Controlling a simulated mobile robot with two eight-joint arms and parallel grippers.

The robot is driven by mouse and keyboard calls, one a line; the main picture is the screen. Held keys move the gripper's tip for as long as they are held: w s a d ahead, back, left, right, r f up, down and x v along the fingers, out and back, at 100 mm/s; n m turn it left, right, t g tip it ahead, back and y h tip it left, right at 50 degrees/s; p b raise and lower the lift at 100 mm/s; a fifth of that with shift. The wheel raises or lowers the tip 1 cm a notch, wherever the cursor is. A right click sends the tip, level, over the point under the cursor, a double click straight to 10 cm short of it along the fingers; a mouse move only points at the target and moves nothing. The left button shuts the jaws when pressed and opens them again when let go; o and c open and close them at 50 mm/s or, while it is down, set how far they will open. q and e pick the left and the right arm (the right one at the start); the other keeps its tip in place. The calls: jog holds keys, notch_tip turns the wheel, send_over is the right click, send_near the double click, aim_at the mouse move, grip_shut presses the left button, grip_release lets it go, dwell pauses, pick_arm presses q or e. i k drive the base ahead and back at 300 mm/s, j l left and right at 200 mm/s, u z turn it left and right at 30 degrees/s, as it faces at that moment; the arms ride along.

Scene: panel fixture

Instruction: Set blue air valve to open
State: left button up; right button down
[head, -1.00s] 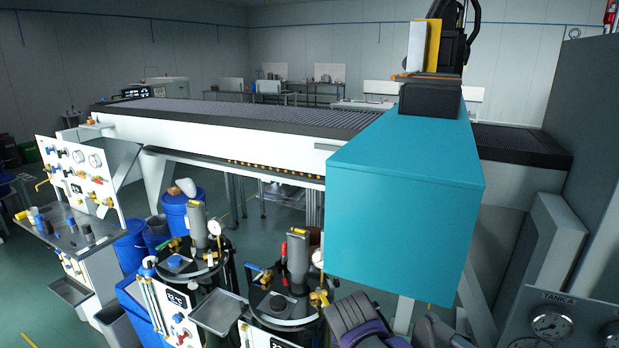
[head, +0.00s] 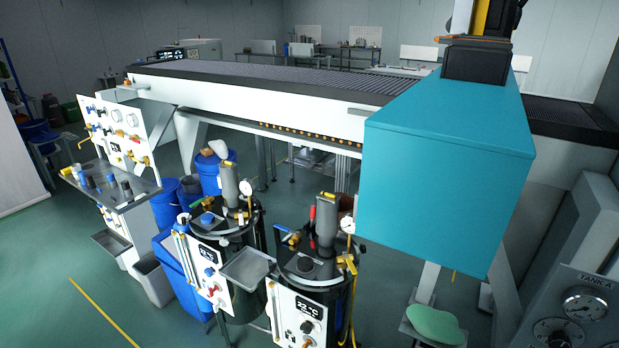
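Several blue parts could be the blue air valve, and I cannot tell which one it is. A blue lever (head: 285,230) sits on the lid of the right black pressure tank (head: 330,268). A small blue handle (head: 90,109) is on the white wall panel (head: 118,130) at the left. All are too small to tell open from closed. Neither of my grippers is in view.
A teal box-shaped machine head (head: 445,180) hangs over the right side, on a long white machine bed (head: 270,115). A gauge panel marked TANKA (head: 570,310) stands at the lower right. A metal tray (head: 247,266) juts between the tanks. Green floor (head: 60,250) is clear at the left.

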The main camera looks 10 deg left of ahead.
aim_at(277, 226)
jog(key=i+j+u, duration=0.1)
jog(key=i+j, duration=0.5)
jog(key=i, duration=0.35)
jog(key=j+u, duration=0.05)
